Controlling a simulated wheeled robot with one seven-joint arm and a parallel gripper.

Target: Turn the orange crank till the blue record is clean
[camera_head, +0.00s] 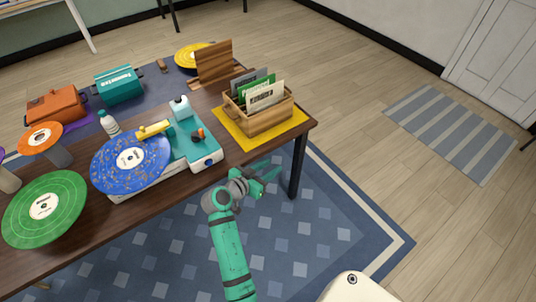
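The blue record (108,172) lies flat on a teal and white record-cleaning machine (205,156) near the table's front edge. Its blue surface carries many pale specks, and its label is white. A yellow arm (153,130) reaches over the record's far edge. The small orange crank (200,133) sits on the machine's top at the right, beside a dark part. My gripper (270,173) is in front of the table edge, to the right of and nearer than the machine, apart from it. Its fingers look spread and empty.
A green record (65,192) stands left of the machine. A bottle (109,123) and white-capped container (180,107) stand behind. A wooden record crate (262,120) is on a yellow mat (228,125) at right. Orange (56,105) and teal (118,84) cases are farther back.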

